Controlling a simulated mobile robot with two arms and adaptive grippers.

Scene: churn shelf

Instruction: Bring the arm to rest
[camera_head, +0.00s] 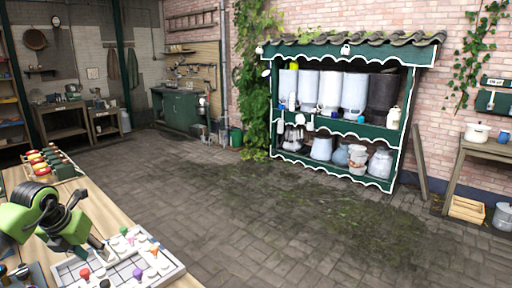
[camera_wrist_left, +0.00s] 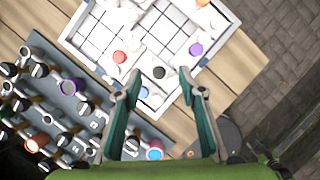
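My left arm comes in from the left in the head view, with its gripper (camera_head: 106,252) low over the wooden table beside a white gridded tray (camera_head: 172,274). In the left wrist view my left gripper (camera_wrist_left: 160,75) has its two green fingers spread apart with nothing held between them. Past the fingertips is the white tray (camera_wrist_left: 72,38), with red, black, purple and orange knobbed pieces on it. I cannot tell whether the fingers touch anything. My right gripper is in neither view.
A grey rack (camera_wrist_left: 95,122) with several knobbed pieces lies beside the tray. A green holder with red and yellow tops (camera_head: 50,165) stands farther back on the wooden table (camera_head: 95,197). A green-and-white shelf (camera_head: 372,131) with churns stands against the brick wall. The paved floor between is open.

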